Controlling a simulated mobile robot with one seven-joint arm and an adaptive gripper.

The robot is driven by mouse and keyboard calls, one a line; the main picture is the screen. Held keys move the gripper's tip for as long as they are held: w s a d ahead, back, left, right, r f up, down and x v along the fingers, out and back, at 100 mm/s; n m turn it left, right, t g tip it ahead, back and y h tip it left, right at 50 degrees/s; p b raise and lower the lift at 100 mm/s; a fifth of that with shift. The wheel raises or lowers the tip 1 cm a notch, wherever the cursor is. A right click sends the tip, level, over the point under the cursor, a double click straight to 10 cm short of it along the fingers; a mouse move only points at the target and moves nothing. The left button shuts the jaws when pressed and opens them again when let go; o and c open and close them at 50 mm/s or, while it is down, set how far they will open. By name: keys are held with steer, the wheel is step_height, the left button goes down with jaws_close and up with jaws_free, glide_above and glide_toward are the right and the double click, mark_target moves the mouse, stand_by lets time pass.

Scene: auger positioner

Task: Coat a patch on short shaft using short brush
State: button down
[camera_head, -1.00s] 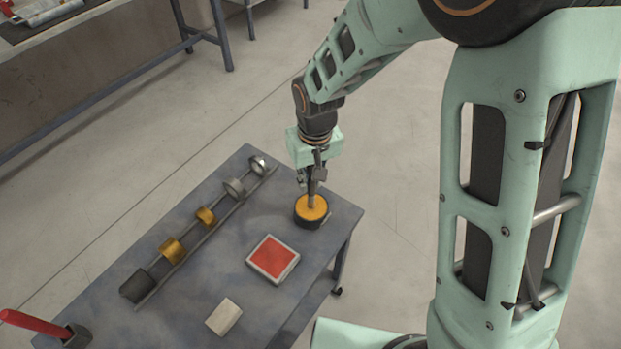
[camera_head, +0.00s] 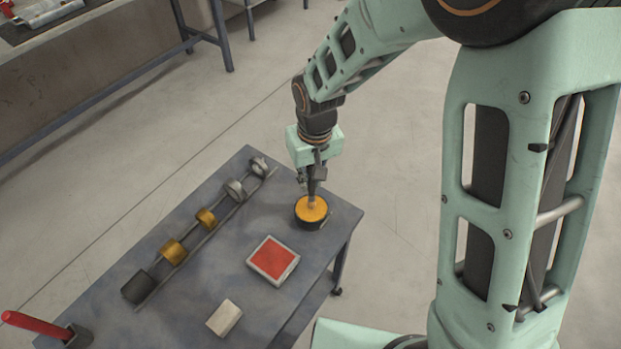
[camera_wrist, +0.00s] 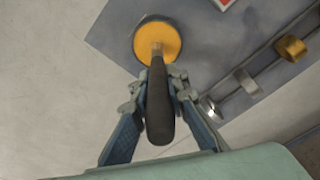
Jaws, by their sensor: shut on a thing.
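The short brush (camera_wrist: 160,100) has a dark handle and a pale lower end; it is gripped upright. My gripper (camera_head: 314,182) is shut on its handle, and the fingers also show on both sides of the handle in the wrist view (camera_wrist: 156,88). The brush's lower end is at the orange-yellow contents of a dark round pot (camera_head: 311,210); how deep it reaches is hidden. The pot also shows in the wrist view (camera_wrist: 145,30). On the left, several round pieces, dark, gold and silver, sit in line on a thin shaft (camera_head: 190,234); I cannot tell whether this is the short shaft.
All this is on a grey table (camera_head: 190,305). A red-topped pad (camera_head: 273,260) and a pale block (camera_head: 224,318) lie near the pot. A red-handled tool (camera_head: 35,323) rests in a dark holder (camera_head: 77,335) at the lower left. The table between has free room.

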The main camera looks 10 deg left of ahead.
step_height(320, 180, up, 6)
steer(key=p, duration=0.3)
steer(key=shift+p, duration=0.35)
stand_by(0.5)
